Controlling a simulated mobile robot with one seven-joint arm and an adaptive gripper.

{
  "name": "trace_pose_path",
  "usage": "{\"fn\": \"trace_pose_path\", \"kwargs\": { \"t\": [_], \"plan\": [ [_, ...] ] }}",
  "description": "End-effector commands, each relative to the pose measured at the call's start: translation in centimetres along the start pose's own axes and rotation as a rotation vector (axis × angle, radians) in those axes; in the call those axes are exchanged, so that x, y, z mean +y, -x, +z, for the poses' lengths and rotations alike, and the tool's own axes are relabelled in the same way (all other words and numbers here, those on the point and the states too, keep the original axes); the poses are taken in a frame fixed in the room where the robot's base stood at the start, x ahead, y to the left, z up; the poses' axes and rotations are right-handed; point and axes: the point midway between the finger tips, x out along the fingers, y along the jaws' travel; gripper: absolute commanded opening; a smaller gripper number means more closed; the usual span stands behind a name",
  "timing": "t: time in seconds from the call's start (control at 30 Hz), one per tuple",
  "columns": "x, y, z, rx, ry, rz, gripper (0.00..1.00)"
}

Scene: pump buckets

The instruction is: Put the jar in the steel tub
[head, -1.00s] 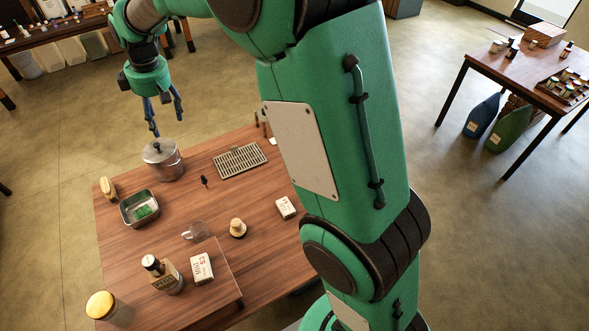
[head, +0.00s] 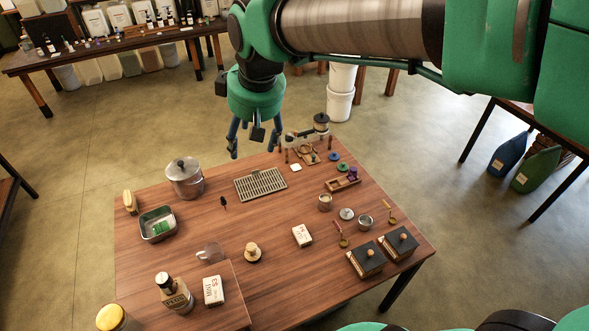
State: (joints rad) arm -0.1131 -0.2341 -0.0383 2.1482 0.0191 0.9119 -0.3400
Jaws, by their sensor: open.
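The jar (head: 111,318) with a yellow lid stands at the front left corner of the wooden table, partly cut off by the picture's bottom edge. The steel tub (head: 146,234) is a small rectangular metal basin at the table's left side, with a green piece lying in it. My gripper (head: 253,147) hangs, fingers down and apart, over the back edge of the table behind the drain grate. It is open and empty, far from both the jar and the tub.
A lidded pot (head: 185,180) stands behind the tub. A brown bottle (head: 175,294) and a white box (head: 213,290) stand near the jar. A clear beaker (head: 209,251) is mid-table. Small cups and two black-topped boxes (head: 398,242) occupy the right. Bare wood surrounds the grate (head: 260,185).

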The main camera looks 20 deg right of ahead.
Motion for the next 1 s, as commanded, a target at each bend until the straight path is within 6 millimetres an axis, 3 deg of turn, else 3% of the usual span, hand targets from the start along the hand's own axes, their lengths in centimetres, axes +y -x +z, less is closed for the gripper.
{"fn": "trace_pose_path", "kwargs": {
  "t": [0.3, 0.7, 1.0],
  "plan": [
    [-0.7, 3.2, 7.9, 0.048, -0.161, 0.036, 0.64],
    [-2.3, 4.3, 17.2, 0.105, -0.355, 0.073, 0.64],
    [-3.0, 4.1, 20.4, 0.126, -0.427, 0.084, 0.64]
  ]
}}
